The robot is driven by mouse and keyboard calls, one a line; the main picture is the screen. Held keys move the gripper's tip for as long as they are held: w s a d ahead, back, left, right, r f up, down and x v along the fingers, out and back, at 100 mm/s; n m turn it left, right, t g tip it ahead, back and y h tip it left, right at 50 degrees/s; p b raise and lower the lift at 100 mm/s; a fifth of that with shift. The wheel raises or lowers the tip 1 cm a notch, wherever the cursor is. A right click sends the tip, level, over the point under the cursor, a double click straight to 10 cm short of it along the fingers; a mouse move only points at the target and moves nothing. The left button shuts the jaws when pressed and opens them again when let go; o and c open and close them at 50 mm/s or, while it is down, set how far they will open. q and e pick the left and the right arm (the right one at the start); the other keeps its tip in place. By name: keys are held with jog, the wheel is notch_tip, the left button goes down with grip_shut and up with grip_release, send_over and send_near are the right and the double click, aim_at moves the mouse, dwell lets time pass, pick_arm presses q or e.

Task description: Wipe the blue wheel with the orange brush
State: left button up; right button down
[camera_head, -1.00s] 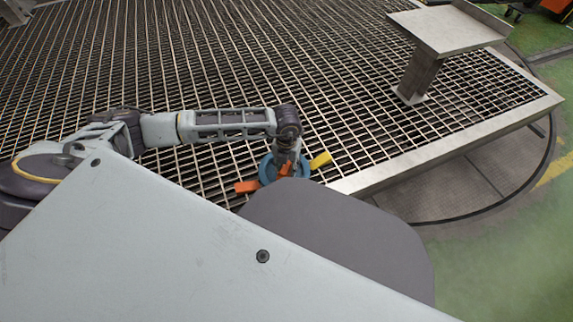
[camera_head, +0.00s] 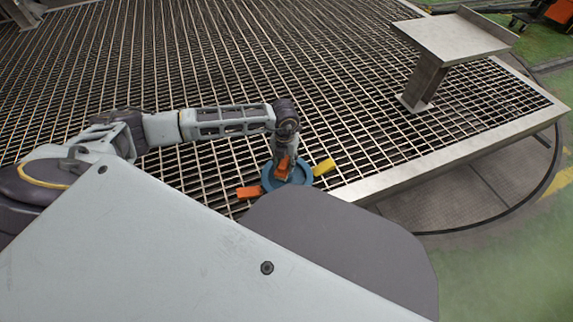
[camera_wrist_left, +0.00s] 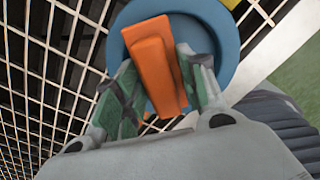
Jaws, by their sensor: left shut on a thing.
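The blue wheel (camera_head: 303,178) is a round disc low over the grating, just beyond my grey body panel, which hides its near edge. My left gripper (camera_head: 285,161) points down over it. The gripper is shut on the orange brush (camera_head: 282,170), a blocky piece. In the left wrist view the brush (camera_wrist_left: 155,62) sits between the two green-padded fingers (camera_wrist_left: 160,80), with the blue wheel (camera_wrist_left: 228,42) behind it. I cannot tell whether the brush touches the wheel. My right gripper is not in view.
Another orange piece (camera_head: 249,192) lies at the wheel's left, and a yellow piece (camera_head: 324,167) at its right. The metal grating (camera_head: 200,65) spreads around, with a pale border (camera_head: 440,165) on the right. A metal stand (camera_head: 450,40) rises at the back right.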

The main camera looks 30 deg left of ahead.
pick_arm(q)
jog(key=shift+w+a, duration=0.1)
jog(key=shift+a, duration=0.05)
dwell(0.3)
jog(key=shift+s+d+p, duration=0.85)
jog(key=shift+s+d, duration=0.85)
jog(key=shift+d, duration=0.2)
jog(key=shift+w, duration=0.1)
jog(key=shift+w+a+f+b, duration=0.1)
jog(key=shift+w+a+b, duration=0.15)
jog(key=shift+w+a, duration=0.65)
jog(key=shift+w+a+b, duration=0.2)
jog(key=shift+w+a, duration=0.5)
jog(key=shift+a, duration=0.3)
jog(key=shift+s, duration=0.1)
jog(key=shift+s+d+p, duration=0.95)
jog(key=shift+s+d, duration=0.7)
jog(key=shift+d, duration=0.3)
